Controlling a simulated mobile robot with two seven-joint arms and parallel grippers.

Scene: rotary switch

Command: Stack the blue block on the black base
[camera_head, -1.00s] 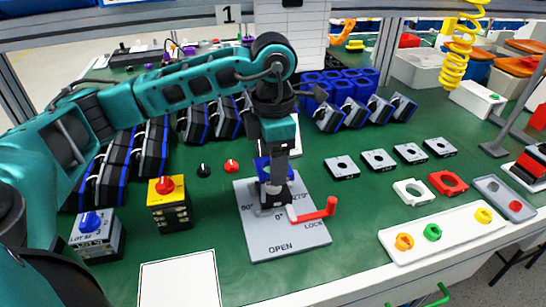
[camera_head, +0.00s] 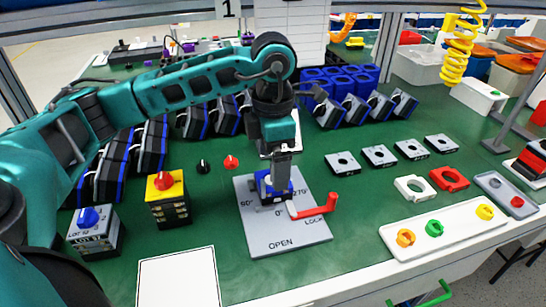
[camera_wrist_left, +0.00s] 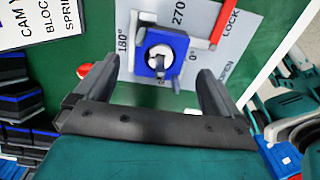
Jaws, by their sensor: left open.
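The blue block (camera_head: 264,186) sits at the middle of the grey plate marked with angles, where the black base stands; only a thin dark strip of the base (camera_head: 271,203) seems to show below it. The left wrist view shows the block (camera_wrist_left: 160,68) from above, with a round white part in its middle. My left gripper (camera_head: 281,172) is directly above the block, pointing down. Its two fingers are spread apart in the left wrist view (camera_wrist_left: 160,75), one on each side of the block, with gaps between. My right gripper is not in view.
The grey plate (camera_head: 290,238) carries a red lock lever (camera_head: 318,206) close to the right of the block. A yellow box with a red knob (camera_head: 167,200) stands to the left. Several grey square plates and a white tray (camera_head: 450,238) lie to the right.

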